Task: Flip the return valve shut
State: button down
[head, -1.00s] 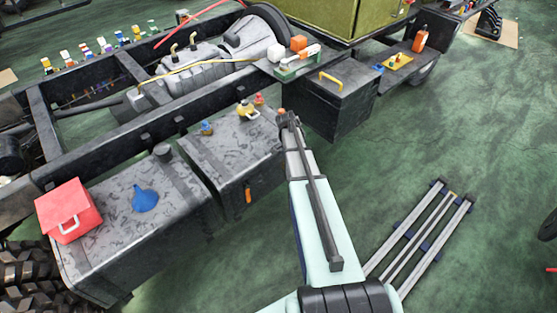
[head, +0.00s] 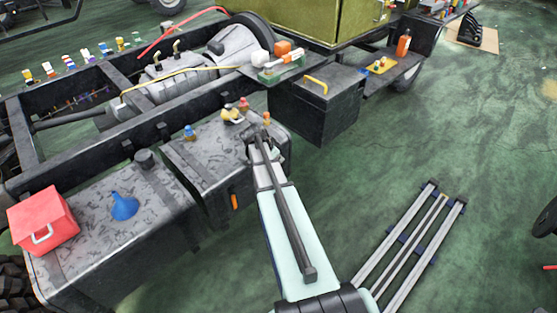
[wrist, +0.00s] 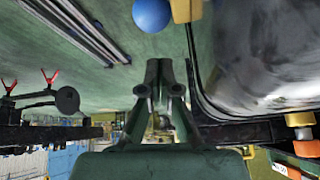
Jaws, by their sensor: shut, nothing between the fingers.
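The return valve cannot be told for certain. Small coloured fittings sit on the right fuel tank (head: 205,160) in the head view: a blue one (head: 190,132), a yellow one (head: 232,115), a red one (head: 244,104) and an orange one (head: 266,118). An orange handle (head: 234,201) hangs on its front face. My gripper (head: 258,138) is over the tank's right end, close to the orange fitting; contact cannot be told. In the wrist view my gripper (wrist: 159,92) is shut and empty. A blue ball (wrist: 152,14) and a yellow piece (wrist: 185,10) show beyond the fingertips.
The left tank carries a red box (head: 42,220) and a blue funnel (head: 124,206). A dark box with a yellow handle (head: 315,84) stands right of my gripper. Grey rails (head: 412,240) lie on the green floor. The floor in front of the tanks is open.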

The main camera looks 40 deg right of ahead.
jog(key=shift+r, duration=0.45)
jog(key=a+f+v, duration=0.1)
jog(key=v, duration=0.8)
jog(key=shift+s+a+r, duration=0.2)
jog(key=shift+s+a, duration=0.1)
jog(key=shift+s, duration=0.15)
dwell(0.4)
